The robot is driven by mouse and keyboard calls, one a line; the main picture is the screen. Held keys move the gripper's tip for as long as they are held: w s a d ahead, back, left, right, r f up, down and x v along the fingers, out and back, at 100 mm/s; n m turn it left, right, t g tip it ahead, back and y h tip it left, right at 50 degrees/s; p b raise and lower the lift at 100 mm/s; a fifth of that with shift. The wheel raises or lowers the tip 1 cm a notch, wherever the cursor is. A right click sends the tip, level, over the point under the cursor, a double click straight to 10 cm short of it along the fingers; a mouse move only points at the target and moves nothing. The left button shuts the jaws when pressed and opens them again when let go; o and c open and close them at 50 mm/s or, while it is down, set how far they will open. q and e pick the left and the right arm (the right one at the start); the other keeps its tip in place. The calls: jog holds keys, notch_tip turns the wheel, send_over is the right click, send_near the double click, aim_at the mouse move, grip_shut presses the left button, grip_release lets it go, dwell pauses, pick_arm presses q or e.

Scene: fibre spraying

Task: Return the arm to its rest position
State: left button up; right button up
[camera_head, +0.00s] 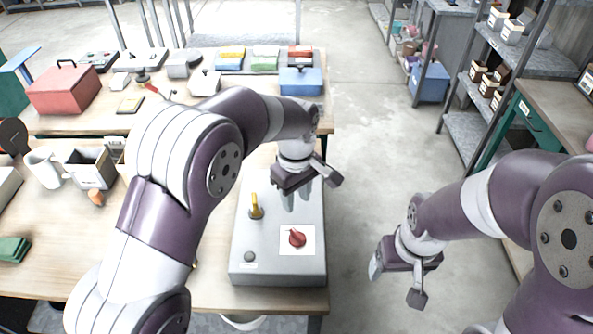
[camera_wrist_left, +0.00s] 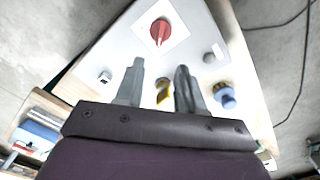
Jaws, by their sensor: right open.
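My left gripper (camera_head: 296,202) hangs above the back part of a grey control box (camera_head: 252,268) on the near table. Its fingers are apart; in the left wrist view my left gripper (camera_wrist_left: 159,80) has a gap with nothing held. A red knob (camera_head: 297,238) on a white plate and a yellow lever (camera_head: 256,207) sit on the box top. The left wrist view shows the red knob (camera_wrist_left: 160,31) beyond the fingers and the yellow lever (camera_wrist_left: 163,93) partly hidden between them. My right gripper (camera_head: 397,280) is open and empty over the floor right of the box.
The near table (camera_head: 40,275) carries a white mug (camera_head: 43,169), an open box (camera_head: 90,168) and a green item (camera_head: 13,249) at left. A back table holds a red case (camera_head: 64,92) and a blue box (camera_head: 300,81). Shelves stand right; the floor (camera_head: 370,150) between is clear.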

pick_arm(q)
jog(key=s+a+f+m+t, duration=0.1)
jog(key=s+a+m, duration=0.7)
jog(key=s+a, duration=0.8)
jog(key=shift+a+f+m, duration=0.15)
jog(key=shift+a+m, duration=0.15)
jog(key=shift+a, duration=0.5)
jog(key=shift+s, duration=0.1)
